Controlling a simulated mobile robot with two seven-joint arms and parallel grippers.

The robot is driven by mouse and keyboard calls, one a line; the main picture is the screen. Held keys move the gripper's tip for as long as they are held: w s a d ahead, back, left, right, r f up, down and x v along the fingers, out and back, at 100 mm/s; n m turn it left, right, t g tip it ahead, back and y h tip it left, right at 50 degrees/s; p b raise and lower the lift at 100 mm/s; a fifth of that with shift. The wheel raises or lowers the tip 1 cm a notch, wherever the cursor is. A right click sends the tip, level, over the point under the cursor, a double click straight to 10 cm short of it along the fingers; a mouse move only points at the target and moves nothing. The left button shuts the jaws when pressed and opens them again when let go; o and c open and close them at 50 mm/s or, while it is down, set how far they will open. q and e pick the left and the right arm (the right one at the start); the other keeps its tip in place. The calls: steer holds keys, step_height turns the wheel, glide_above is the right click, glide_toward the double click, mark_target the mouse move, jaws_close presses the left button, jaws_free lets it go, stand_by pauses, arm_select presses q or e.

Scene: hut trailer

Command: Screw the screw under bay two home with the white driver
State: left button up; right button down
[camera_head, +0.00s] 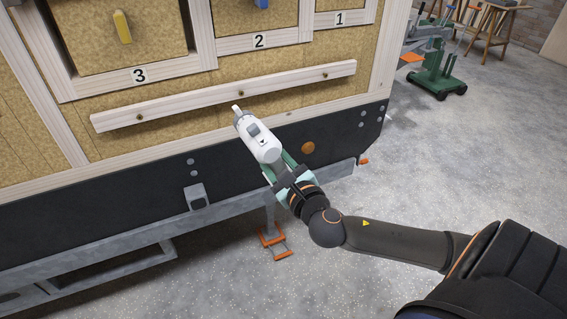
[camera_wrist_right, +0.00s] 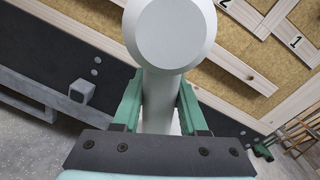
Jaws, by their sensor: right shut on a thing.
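The white driver (camera_head: 260,141) is held in my right gripper (camera_head: 282,168), its body slanting up and left with the tip toward the wall. In the right wrist view the driver (camera_wrist_right: 166,35) stands between the two green fingers (camera_wrist_right: 160,110). A pale wooden batten (camera_head: 190,101) runs under the numbered bays. The screw under bay two (camera_head: 240,94) is a small brass dot on the batten, just above the driver's tip. Whether the tip touches anything cannot be told. The label "2" (camera_head: 258,41) is above it. My left gripper is not in view.
Other brass screws sit on the batten under bay three (camera_head: 140,117) and bay one (camera_head: 324,75). A dark trailer skirt (camera_head: 230,155) and a grey steel frame (camera_head: 130,240) lie below. A green wheeled stand (camera_head: 437,75) is at the back right.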

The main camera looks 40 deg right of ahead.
steer(key=shift+h, duration=0.6)
steer(key=d, duration=0.1)
steer(key=w+d+b, duration=0.1)
steer(key=d, duration=0.2)
steer(key=shift+w+d+f+b, duration=0.1)
steer(key=shift+w+f+b, duration=0.25)
steer(key=shift+w+f, duration=0.05)
steer(key=shift+w+d+n, duration=0.1)
steer(key=shift+d+n, duration=0.15)
steer(key=shift+n, duration=0.05)
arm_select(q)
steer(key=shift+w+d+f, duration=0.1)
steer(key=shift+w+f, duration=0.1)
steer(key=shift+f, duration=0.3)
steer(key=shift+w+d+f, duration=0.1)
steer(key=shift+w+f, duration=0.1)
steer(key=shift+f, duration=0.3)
